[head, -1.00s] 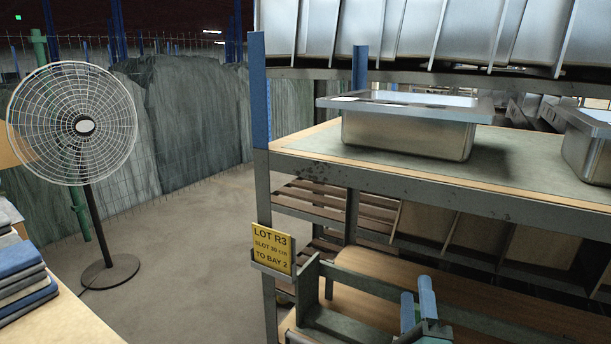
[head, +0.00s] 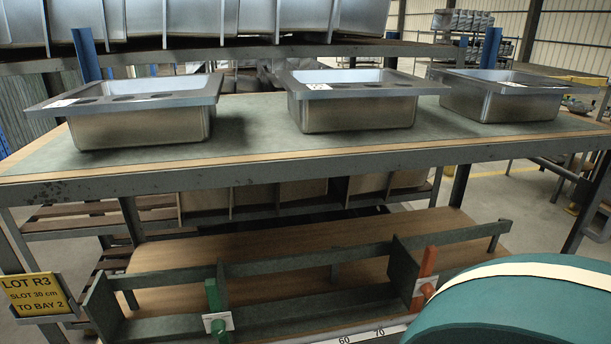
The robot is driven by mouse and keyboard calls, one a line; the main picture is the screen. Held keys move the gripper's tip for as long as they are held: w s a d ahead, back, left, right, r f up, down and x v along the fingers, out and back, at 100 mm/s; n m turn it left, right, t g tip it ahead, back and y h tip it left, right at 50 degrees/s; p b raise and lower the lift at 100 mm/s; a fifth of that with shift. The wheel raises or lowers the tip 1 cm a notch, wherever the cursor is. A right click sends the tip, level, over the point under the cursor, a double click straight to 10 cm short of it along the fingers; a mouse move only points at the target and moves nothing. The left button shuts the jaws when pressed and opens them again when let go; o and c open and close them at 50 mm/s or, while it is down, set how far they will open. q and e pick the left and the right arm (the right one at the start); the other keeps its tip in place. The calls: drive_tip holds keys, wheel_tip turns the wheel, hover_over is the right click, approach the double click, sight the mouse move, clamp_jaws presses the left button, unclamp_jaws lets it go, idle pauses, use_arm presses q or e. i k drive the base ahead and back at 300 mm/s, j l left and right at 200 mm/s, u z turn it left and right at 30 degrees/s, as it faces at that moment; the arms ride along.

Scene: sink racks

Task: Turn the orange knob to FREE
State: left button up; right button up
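An orange upright handle (head: 428,264) stands at the right part of a dark slotted rack on the lower shelf, in the head view. At its foot are a small pale plate (head: 418,290) and a small orange knob (head: 428,290). The lettering on the plate is too small to read, so I cannot tell the knob's setting. Neither of my grippers is in view.
A green handle (head: 213,296) stands further left on the rack (head: 300,262). A yellow LOT R3 sign (head: 37,295) is at the left post. Steel sinks (head: 355,108) stand on the bench above. A large rounded teal shape (head: 520,305) fills the lower right foreground.

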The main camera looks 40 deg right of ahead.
sight(426, 289)
drive_tip(key=z, duration=2.25)
